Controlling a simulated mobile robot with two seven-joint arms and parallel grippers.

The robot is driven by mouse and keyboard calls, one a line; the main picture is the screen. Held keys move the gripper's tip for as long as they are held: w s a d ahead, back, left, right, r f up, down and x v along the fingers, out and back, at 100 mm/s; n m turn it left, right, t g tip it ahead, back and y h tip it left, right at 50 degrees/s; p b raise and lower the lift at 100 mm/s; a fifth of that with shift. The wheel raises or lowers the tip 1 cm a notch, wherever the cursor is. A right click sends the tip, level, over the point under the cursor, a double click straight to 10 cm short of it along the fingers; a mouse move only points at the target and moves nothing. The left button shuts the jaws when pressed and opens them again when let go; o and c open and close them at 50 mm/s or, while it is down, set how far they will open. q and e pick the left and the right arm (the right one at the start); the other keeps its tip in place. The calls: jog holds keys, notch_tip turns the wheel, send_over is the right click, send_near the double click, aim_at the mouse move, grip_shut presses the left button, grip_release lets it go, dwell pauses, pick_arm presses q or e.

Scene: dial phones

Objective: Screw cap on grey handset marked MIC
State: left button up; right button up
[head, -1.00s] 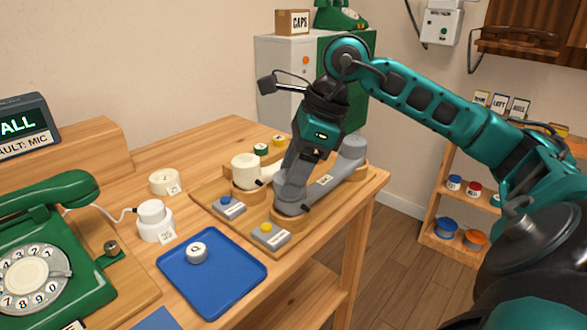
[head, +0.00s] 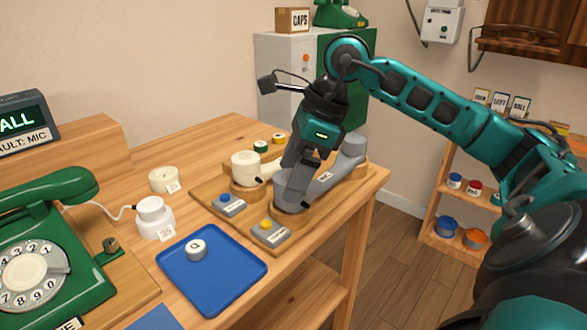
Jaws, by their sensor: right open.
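The grey handset marked MIC (head: 325,181) lies in a wooden cradle on a board at the right of the table. Its near round end (head: 291,194) faces up. My right gripper (head: 294,172) is open and points down right over that end, close to it. The gripper's fingers hide the top of the end, so I cannot tell whether a cap sits there or whether they touch it. A round white piece marked with a letter (head: 196,249) lies on the blue tray (head: 226,291). My left gripper is out of view.
Blue-button (head: 226,198) and yellow-button (head: 266,224) blocks sit in front. A white device (head: 154,218), a cream round piece (head: 164,179) and a green dial phone (head: 60,250) are at left.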

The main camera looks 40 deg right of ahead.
jog(key=p+v, duration=0.1)
jog(key=v, duration=0.3)
jog(key=shift+d+r, duration=0.1)
jog(key=shift+r, duration=0.25)
jog(key=p+v, duration=0.2)
jog(key=v, duration=0.6)
jog(key=shift+r, duration=0.1)
jog(key=shift+c, duration=0.5)
